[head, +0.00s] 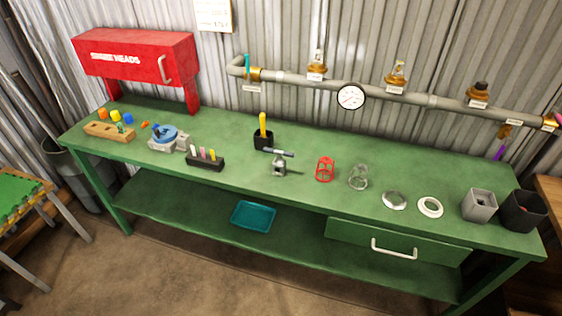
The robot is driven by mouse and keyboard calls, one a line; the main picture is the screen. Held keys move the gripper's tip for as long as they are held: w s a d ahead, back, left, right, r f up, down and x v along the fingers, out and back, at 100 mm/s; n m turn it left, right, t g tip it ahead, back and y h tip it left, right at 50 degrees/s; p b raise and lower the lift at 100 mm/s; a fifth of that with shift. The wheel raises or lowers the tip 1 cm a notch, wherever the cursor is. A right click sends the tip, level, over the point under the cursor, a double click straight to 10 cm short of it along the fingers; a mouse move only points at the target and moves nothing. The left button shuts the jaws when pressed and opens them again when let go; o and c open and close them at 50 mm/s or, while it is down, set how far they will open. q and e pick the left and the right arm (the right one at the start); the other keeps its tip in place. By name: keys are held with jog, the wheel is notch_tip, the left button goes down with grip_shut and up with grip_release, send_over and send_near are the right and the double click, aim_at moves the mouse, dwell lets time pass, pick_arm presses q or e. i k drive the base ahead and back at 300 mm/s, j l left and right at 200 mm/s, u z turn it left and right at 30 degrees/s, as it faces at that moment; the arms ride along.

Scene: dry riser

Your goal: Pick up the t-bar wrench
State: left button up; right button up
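A small grey metal piece (279,168) stands upright near the middle of the green workbench. Neither of my grippers is in the head view.
The green workbench (330,149) also carries a black cup (263,141) with a yellow handle, a black marker holder (205,163), a red cage (325,169) and a clear cage (358,178). A gauge (351,96) and pipe run behind. A drawer (390,244) is below.

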aim_at(279, 163)
jog(key=i+l+u, duration=0.2)
jog(key=l+u, duration=0.2)
jog(key=i+l+u, duration=0.1)
jog(key=l+u, duration=0.65)
jog(key=i+l, duration=0.05)
jog(key=l, duration=0.1)
